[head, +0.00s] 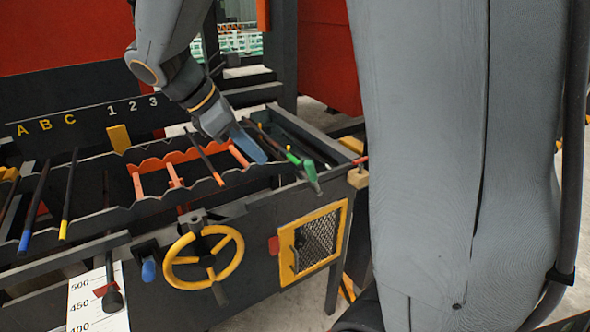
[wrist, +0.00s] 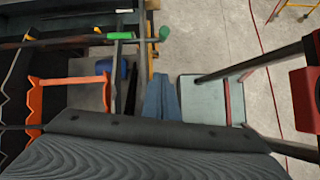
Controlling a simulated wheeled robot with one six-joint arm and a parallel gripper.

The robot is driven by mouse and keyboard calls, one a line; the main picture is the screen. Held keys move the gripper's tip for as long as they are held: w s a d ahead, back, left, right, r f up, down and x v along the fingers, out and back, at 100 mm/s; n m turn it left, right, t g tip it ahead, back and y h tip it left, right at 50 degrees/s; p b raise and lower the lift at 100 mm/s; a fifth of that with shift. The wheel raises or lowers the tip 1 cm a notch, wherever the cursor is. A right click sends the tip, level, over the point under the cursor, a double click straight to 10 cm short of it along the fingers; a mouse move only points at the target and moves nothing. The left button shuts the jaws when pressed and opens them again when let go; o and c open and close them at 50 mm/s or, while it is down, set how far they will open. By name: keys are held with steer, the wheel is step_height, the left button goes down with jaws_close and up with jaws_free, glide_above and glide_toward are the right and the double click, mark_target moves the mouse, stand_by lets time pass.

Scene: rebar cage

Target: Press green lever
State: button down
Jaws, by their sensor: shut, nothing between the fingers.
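The green lever (head: 310,173) sticks out over the front edge of the dark machine bench, its handle angled down toward the front right. In the wrist view its green end (wrist: 164,33) shows near the top middle. My gripper (head: 263,157) has blue fingers, closed together and pointing down. It is to the left of the green lever and looks apart from it. In the wrist view the closed fingers (wrist: 160,92) are at the middle, below the green end in the picture. Nothing is held.
Orange toothed racks (head: 150,166) lie left of my gripper in the bench. A yellow handwheel (head: 232,236) and a yellow-framed mesh panel (head: 340,210) are on the bench front. Rods with blue (head: 25,241) and yellow (head: 63,230) ends lie left. A red-tipped rod (head: 360,160) is right of the lever.

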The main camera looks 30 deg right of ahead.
steer(key=s+d+f+p, duration=0.1)
steer(key=d+f+p, duration=0.1)
steer(key=d+f, duration=0.5)
steer(key=shift+d+p, duration=0.35)
steer(key=shift+d, duration=0.8)
steer(key=shift+d+r+p, duration=0.1)
steer(key=shift+p, duration=0.25)
